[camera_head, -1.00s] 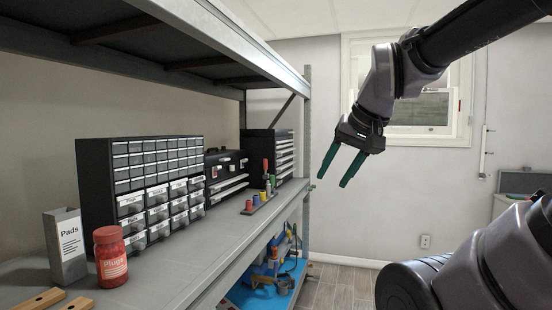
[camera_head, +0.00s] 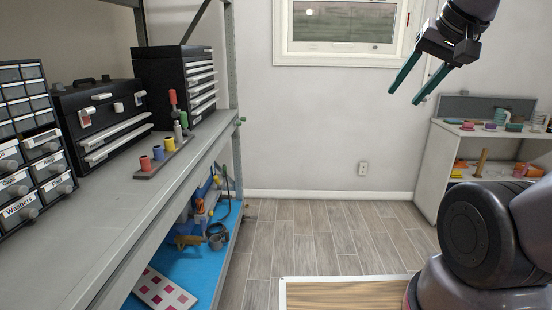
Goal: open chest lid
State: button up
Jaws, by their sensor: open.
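A black tool chest (camera_head: 100,115) stands on the rack shelf at the left, with a carry handle on top, pale latches and drawers on its front. Its lid looks shut. A taller black drawer chest (camera_head: 178,85) stands behind it to the right, with several drawers with pale edges; its top also looks shut. I cannot tell which chest is meant. My gripper (camera_head: 403,97) is at the upper right in front of the wall, open and empty, its two green fingers pointing down and left. It is well apart from both chests.
A holder (camera_head: 165,158) with several coloured pieces stands before the chests. A small-drawer cabinet (camera_head: 28,145) is at the left edge. The blue lower shelf (camera_head: 200,262) holds tools. A white shelf unit (camera_head: 428,175) stands at the right. The floor (camera_head: 315,232) between is mostly clear.

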aim_at(176, 51)
jog(key=i+l, duration=0.1)
jog(key=i, duration=0.6)
jog(key=i+l, duration=0.1)
jog(key=i, duration=0.6)
jog(key=i+l+u, duration=0.15)
jog(key=i+u, duration=0.3)
jog(key=i+l+u, duration=0.25)
jog(key=u, duration=0.2)
jog(key=i+l+u, duration=0.7)
jog(key=l+u, duration=0.2)
jog(key=i+l+u, duration=0.15)
jog(key=l+u, duration=0.3)
jog(key=l, duration=0.15)
